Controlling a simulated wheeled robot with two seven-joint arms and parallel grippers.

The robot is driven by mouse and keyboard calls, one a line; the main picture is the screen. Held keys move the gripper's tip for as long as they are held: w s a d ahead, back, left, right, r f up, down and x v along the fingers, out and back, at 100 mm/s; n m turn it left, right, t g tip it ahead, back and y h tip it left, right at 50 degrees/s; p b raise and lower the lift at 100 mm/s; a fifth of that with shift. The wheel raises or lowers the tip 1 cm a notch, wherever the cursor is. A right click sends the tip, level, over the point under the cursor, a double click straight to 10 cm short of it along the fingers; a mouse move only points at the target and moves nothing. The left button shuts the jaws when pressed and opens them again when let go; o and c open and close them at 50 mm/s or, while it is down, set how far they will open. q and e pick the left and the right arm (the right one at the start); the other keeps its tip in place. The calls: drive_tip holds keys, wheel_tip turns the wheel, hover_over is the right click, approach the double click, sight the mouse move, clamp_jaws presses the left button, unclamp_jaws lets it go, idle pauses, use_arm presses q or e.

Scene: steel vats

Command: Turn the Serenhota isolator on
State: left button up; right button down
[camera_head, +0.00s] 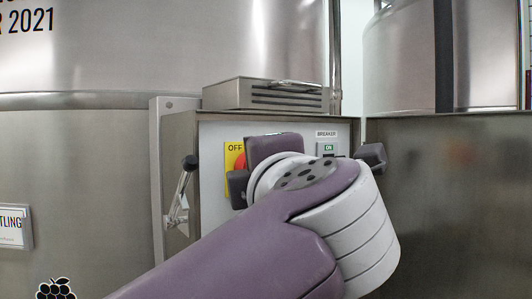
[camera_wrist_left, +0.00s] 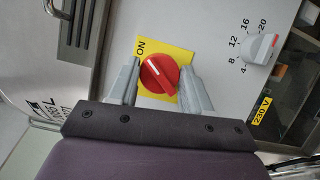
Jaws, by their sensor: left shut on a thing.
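The isolator is a red rotary knob (camera_wrist_left: 159,73) on a yellow plate (camera_wrist_left: 180,55) on the grey panel. In the left wrist view a white line on the knob slants to the upper left, and "ON" is printed at the plate's upper-left corner. In the head view the yellow plate (camera_head: 231,153) shows "OFF", and only a sliver of the red knob (camera_head: 240,161) shows past my gripper. My left gripper (camera_wrist_left: 160,82) is shut on the knob, with a grey finger on either side. My right gripper is not in view.
A grey dial (camera_wrist_left: 261,47) with numbers sits beside the knob. A breaker window (camera_head: 328,149) reads "ON". A black-knobbed lever (camera_head: 190,163) stands at the box's left side. A vented steel box (camera_head: 266,94) sits on top. Large steel vats (camera_head: 90,150) surround the panel.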

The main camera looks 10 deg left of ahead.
use_arm(q)
drive_tip(key=shift+r+m+p, duration=0.1)
drive_tip(key=shift+m+p, duration=0.4)
drive_tip(key=shift+m, duration=0.1)
drive_tip(key=shift+h, duration=0.3)
drive_tip(key=o, duration=1.1)
drive_tip(key=shift+g, duration=0.3)
drive_tip(key=shift+c, duration=0.2)
drive_tip(key=b+v, duration=0.3)
drive_tip(key=v, duration=0.9)
drive_tip(key=shift+s+d, duration=0.25)
